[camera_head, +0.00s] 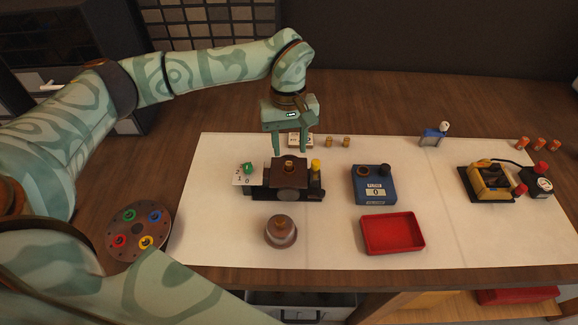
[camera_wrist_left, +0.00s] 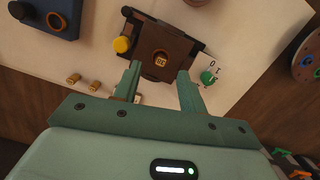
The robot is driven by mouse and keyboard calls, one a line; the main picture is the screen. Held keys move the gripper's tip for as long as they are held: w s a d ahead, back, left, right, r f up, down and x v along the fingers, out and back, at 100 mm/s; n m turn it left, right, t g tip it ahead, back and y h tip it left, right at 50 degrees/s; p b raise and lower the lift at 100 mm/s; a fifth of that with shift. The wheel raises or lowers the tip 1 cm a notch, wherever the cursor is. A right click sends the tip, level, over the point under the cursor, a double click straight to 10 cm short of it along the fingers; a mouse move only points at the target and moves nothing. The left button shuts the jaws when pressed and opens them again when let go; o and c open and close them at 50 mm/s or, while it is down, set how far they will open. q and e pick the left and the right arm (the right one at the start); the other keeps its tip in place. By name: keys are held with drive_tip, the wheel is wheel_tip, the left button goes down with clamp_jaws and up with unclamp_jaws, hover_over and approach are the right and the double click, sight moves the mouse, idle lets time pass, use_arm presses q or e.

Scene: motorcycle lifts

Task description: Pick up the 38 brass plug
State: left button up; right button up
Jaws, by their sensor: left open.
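A small brass plug (camera_head: 289,163) stands in the dark brown block of a fixture (camera_head: 287,180). In the left wrist view the plug (camera_wrist_left: 160,61) shows dark marks on its top that I cannot read with certainty. Two more brass plugs, one (camera_head: 329,141) beside the other (camera_head: 345,142), stand behind the fixture to the right. My left gripper (camera_head: 290,151) is open and points down above the fixture. In the left wrist view its two fingers lie to either side of the plug in the block, with nothing between them. My right gripper is not in view.
The fixture has a yellow knob (camera_head: 316,165) and a green knob (camera_head: 248,168). A blue device (camera_head: 374,185), red tray (camera_head: 420,234) and round brown-topped object (camera_head: 281,232) stand nearby. A disc with coloured rings (camera_head: 139,229) lies left. The white mat is clear at right front.

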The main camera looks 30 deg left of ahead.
sight(289, 163)
use_arm(q)
wheel_tip(289, 163, down, 5)
drive_tip(key=shift+s+f, duration=0.1)
drive_tip(key=shift+c, duration=0.3)
clamp_jaws()
drive_tip(key=shift+r, duration=0.2)
